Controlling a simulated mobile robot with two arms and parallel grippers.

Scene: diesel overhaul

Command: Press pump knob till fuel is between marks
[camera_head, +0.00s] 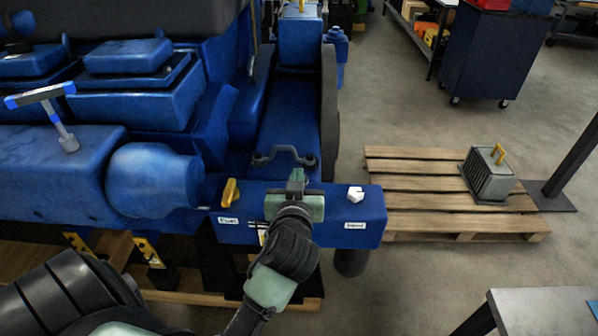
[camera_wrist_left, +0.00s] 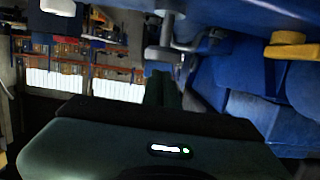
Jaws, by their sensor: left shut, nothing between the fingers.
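My left gripper (camera_head: 297,178) is shut and empty. It is over the middle of the blue control box (camera_head: 367,212), between the yellow knob (camera_head: 230,193) and the white knob (camera_head: 356,194). In the left wrist view a grey stem with a flat end (camera_wrist_left: 165,52) stands just beyond my finger tips; it may be the pump knob. I cannot tell whether they touch. My gripper and wrist hide that spot in the head view. A small part of a pale gauge with yellow (camera_head: 262,235) shows beside my wrist; its fuel level cannot be read. My right gripper is out of view.
The blue engine (camera_head: 150,180) fills the left, with a grey T-handle (camera_head: 58,115) on it. A dark bracket (camera_head: 284,153) lies behind the control box. A wooden pallet (camera_head: 410,198) with a grey finned block (camera_head: 488,176) stands right. A table corner (camera_head: 540,312) is at lower right.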

